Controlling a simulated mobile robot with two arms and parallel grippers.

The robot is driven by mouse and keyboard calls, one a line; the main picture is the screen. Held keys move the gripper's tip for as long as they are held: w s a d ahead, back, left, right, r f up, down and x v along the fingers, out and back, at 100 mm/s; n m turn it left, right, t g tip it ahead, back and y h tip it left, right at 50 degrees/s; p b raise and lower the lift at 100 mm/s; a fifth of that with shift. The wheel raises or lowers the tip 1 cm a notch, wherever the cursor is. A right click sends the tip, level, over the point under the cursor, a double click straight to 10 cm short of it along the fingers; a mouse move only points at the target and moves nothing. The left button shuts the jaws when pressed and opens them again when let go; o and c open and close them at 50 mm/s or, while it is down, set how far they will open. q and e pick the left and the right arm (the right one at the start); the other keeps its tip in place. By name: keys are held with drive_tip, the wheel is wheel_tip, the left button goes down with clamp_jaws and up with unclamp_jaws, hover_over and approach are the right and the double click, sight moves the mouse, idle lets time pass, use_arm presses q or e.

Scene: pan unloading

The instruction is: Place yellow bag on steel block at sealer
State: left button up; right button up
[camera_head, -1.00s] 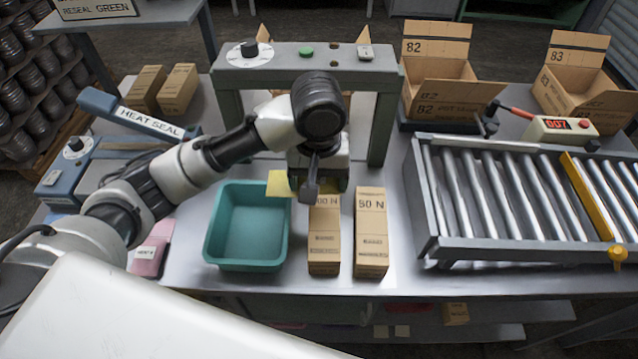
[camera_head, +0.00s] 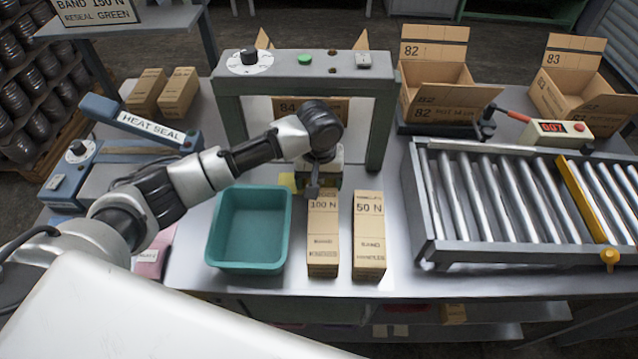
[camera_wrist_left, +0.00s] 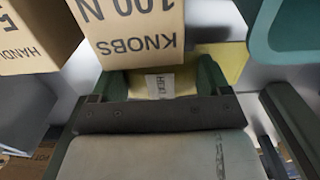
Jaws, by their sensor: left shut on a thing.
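My left gripper (camera_head: 316,182) is behind the teal bin (camera_head: 248,268) and the 100 N carton (camera_head: 323,240). It is shut on the yellow bag (camera_head: 288,181), which shows just left of the gripper and is mostly hidden by it. In the left wrist view the yellow bag (camera_wrist_left: 233,62) shows between and beside the fingers (camera_wrist_left: 158,82), with a small white label. The heat sealer (camera_head: 105,170), with its blue lever arm marked HEAT SEAL, stands at the left of the bench. My right gripper is not in view.
A 50 N carton (camera_head: 369,240) stands right of the 100 N one. A grey frame (camera_head: 378,130) with a dial spans behind my gripper. Pink bags (camera_head: 150,262) lie left of the bin. A roller conveyor (camera_head: 500,190) fills the right side.

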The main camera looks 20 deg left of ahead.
use_arm(q)
drive_tip(key=shift+f, duration=1.15)
drive_tip(key=o, duration=0.9)
drive_tip(key=shift+f, duration=0.1)
